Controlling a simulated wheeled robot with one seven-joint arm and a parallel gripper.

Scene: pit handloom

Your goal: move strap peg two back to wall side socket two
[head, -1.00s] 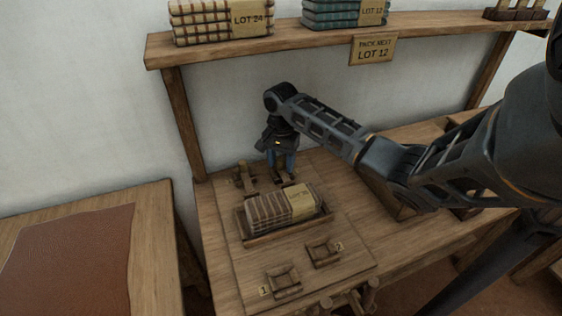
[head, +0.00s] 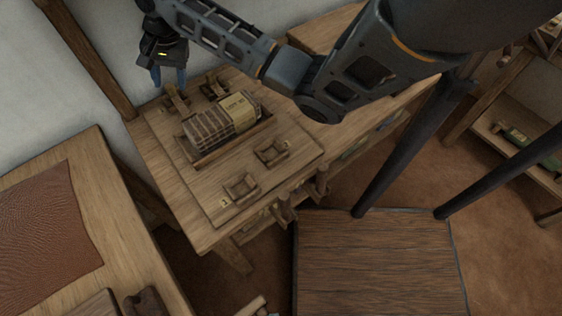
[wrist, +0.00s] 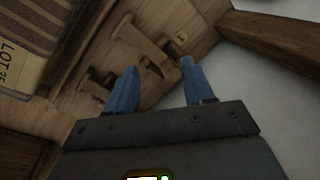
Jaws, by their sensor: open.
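My gripper (head: 168,76) is open and empty, pointing down near the wall side of the board. In the wrist view its blue fingers (wrist: 156,86) stand apart over two wooden peg-like pieces. One piece (wrist: 143,44) lies by a small tag marked 1; the other (wrist: 97,84) is partly behind a finger. In the head view they show as a left piece (head: 176,100) and a right piece (head: 214,88). I cannot tell how they sit in any sockets there. On the front side, socket one (head: 240,187) and socket two (head: 272,152) look empty.
A striped cloth bundle (head: 212,126) lies in a wooden tray (head: 232,143) between the wall-side pieces and front sockets. A shelf post (head: 85,58) stands left of my gripper. Another table with a brown sheet (head: 45,237) is at left; a wooden bench (head: 377,262) is in front.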

